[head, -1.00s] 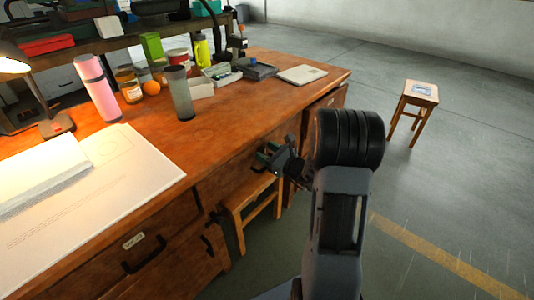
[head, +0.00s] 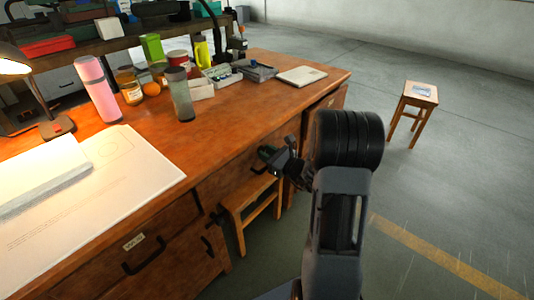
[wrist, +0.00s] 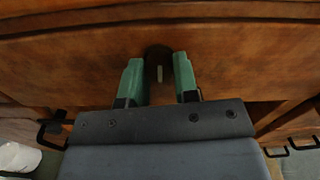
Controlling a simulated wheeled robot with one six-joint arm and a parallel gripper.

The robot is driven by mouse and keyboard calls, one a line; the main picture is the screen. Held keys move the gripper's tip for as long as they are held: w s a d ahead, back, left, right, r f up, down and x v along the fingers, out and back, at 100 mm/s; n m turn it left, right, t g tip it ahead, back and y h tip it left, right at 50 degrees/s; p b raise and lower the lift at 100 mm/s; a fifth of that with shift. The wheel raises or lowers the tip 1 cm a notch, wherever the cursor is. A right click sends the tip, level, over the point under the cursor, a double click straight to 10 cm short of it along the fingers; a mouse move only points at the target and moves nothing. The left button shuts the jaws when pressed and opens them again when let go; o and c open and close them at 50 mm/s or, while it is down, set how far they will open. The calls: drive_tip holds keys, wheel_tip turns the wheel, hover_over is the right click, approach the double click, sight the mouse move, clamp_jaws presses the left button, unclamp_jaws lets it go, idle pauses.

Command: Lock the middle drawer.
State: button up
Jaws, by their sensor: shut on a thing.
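The middle drawer (head: 235,182) is the brown wooden front under the desk top, above the stool, and looks pushed in. It fills the upper wrist view (wrist: 80,62). A dark round lock piece (wrist: 158,54) with a pale upright strip sits at the middle of its front. My gripper (wrist: 160,80) has its green fingers on either side of this piece and is shut on it. The contact is partly hidden by the fingers. In the head view my gripper (head: 268,156) is at the drawer front, and the lock is hidden there.
The desk top (head: 240,110) holds a pink flask (head: 97,88), a grey tumbler (head: 180,95), paper (head: 130,165) and trays. A wooden stool (head: 262,205) stands under the desk beneath my gripper. Another stool (head: 420,92) stands right on open floor.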

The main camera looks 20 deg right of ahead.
drive_tip(key=shift+r, duration=0.1)
drive_tip(key=m+p, duration=0.4)
drive_tip(key=shift+r, duration=0.15)
drive_tip(key=m+p, duration=0.4)
drive_tip(key=shift+m, duration=0.4)
drive_tip(key=m+p, duration=0.4)
drive_tip(key=shift+f+m+p, duration=0.2)
drive_tip(key=shift+m+p, duration=1.4)
drive_tip(key=shift+m, duration=0.7)
drive_tip(key=o, duration=0.9)
drive_tip(key=shift+s, duration=0.1)
drive_tip(key=p+v, duration=0.1)
drive_tip(key=v, duration=1.2)
drive_tip(key=shift+s+d, duration=0.1)
drive_tip(key=shift+s, duration=0.2)
